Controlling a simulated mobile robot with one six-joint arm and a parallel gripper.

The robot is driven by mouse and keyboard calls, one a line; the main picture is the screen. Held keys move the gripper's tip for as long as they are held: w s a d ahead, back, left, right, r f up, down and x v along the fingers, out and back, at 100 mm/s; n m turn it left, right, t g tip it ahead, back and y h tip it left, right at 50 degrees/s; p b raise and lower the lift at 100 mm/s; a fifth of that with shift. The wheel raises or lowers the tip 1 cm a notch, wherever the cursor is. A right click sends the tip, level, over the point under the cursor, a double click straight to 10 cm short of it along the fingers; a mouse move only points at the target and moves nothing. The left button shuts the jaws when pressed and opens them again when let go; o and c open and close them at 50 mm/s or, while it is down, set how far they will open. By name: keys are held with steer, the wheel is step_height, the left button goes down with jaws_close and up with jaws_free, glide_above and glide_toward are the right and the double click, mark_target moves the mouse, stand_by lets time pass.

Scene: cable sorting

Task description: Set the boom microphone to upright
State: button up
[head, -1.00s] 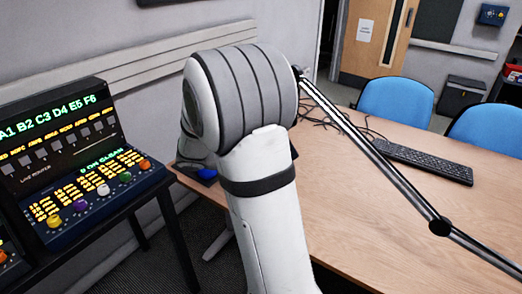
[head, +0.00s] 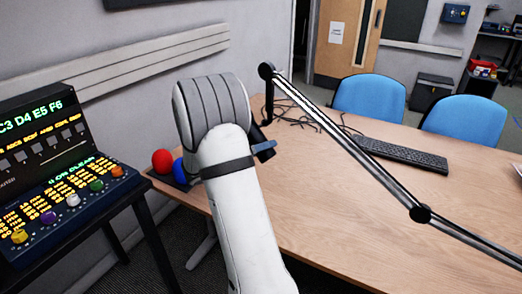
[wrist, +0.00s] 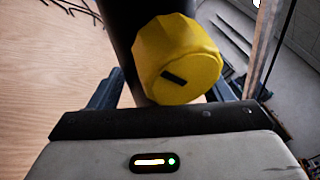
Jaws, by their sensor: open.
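The boom microphone's long black-and-silver arm (head: 340,132) slants down to the right from a black top joint, with an elbow joint at the right. A dark post (head: 268,105) drops below the top joint behind my arm. In the wrist view a dark post (wrist: 122,35) stands beside a faceted yellow knob (wrist: 180,62) with a black slot mark. My gripper (wrist: 162,90) is open, its fingers on either side of the post and knob. Whether they touch is unclear. In the head view only part of my gripper (head: 264,150) shows; the yellow knob is hidden there.
A keyboard (head: 400,155) lies under the boom, with black cables (head: 300,112) behind. A red ball (head: 162,161) and a blue ball (head: 180,169) are at the table's left edge. A control console (head: 65,190) stands left; blue chairs (head: 370,99) are behind. The table's front is clear.

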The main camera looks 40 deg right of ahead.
steer(key=shift+d, duration=0.1)
steer(key=shift+c, duration=0.4)
steer(key=c, duration=1.2)
steer(key=shift+a, duration=0.4)
steer(key=shift+c, duration=0.5)
steer(key=shift+d, duration=0.25)
steer(key=shift+d+r, duration=0.1)
steer(key=shift+d, duration=0.05)
